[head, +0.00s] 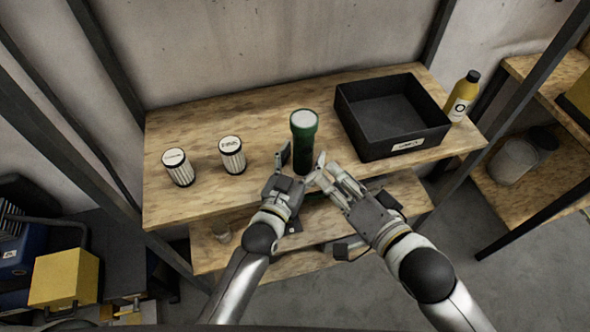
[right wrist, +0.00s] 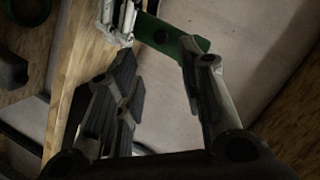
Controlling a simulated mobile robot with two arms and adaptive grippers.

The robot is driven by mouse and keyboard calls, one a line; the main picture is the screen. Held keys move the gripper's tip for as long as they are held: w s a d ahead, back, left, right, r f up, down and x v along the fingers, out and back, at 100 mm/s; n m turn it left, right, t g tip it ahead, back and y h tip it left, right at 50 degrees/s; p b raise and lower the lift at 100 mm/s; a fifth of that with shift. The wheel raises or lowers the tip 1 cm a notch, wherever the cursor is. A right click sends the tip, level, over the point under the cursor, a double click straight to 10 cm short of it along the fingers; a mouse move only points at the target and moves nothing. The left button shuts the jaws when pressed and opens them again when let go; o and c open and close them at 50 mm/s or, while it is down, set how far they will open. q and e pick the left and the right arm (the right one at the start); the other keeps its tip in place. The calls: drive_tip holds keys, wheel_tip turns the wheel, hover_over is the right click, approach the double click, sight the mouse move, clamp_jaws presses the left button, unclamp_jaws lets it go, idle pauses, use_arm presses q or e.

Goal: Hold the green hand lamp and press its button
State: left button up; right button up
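The green hand lamp (head: 303,150) stands upright near the front edge of the shelf, its pale round lens facing up. Its green body also shows in the right wrist view (right wrist: 172,38). My left gripper (head: 300,164) is at its lower body, one finger to each side; whether the fingers touch it is unclear. My right gripper (head: 334,172) is just right of the lamp's lower part, close to the left gripper. In the right wrist view (right wrist: 160,88) its fingers are apart with nothing between them.
Two striped cans (head: 178,168) (head: 232,156) stand on the wooden shelf (head: 200,125) left of the lamp. A black open box (head: 400,142) is close on the right, with a yellow bottle (head: 461,97) beyond. Dark rack posts (head: 65,125) frame the shelf.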

use_arm(q)
drive_tip(key=shift+w+d, duration=0.15)
drive_tip(key=shift+w, duration=0.3)
drive_tip(key=c, duration=1.1)
drive_tip(key=shift+c, duration=0.7)
use_arm(e)
clamp_jaws()
